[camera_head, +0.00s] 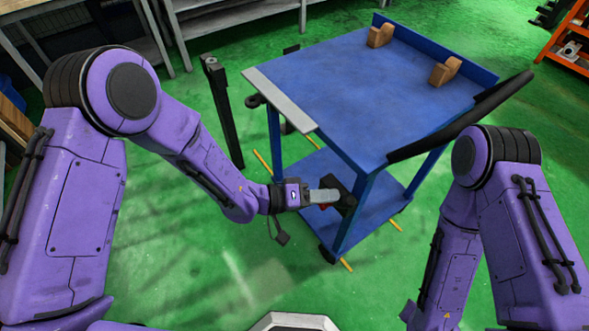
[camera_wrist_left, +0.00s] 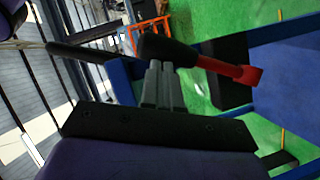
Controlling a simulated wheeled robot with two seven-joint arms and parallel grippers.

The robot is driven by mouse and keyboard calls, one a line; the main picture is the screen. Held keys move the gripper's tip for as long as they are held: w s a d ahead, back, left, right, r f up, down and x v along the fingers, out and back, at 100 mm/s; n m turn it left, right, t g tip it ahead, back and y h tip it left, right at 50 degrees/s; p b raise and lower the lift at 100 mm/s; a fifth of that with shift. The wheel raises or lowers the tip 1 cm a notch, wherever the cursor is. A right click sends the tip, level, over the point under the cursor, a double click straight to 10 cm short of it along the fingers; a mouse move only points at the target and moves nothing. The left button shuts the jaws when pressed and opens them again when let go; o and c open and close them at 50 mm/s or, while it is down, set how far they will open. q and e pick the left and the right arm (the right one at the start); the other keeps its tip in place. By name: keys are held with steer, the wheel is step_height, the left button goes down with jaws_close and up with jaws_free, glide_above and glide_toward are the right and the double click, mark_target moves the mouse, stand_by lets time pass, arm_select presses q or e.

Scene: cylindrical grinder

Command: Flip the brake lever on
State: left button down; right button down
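The brake lever shows in the left wrist view as a red bar (camera_wrist_left: 228,69) with a thick black handle (camera_wrist_left: 168,48). In the head view only a small red bit of the lever (camera_head: 325,206) shows beside my fingers, near the cart's front leg. My left gripper (camera_head: 325,196) is at the lever, below the tabletop. Its grey fingers (camera_wrist_left: 162,84) lie close together and look shut, with their tips right by the black handle. I cannot tell whether they touch it. Nothing shows between the fingers. My right arm is at the right; its gripper is out of view.
The blue cart (camera_head: 355,85) has a black push handle (camera_head: 460,118), a lower shelf (camera_head: 310,170) and two brown blocks (camera_head: 445,70) on top. A black post (camera_head: 222,110) stands left of it. The green floor in front is open. An orange rack (camera_head: 570,45) stands far right.

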arm_select(q)
steer(key=shift+s+d, duration=0.15)
steer(key=shift+s, duration=0.05)
steer(key=a+r+p, duration=0.2)
steer(key=a+r, duration=0.2)
steer(key=a, duration=0.8)
steer(key=shift+s+a, duration=0.25)
steer(key=shift+a, duration=0.1)
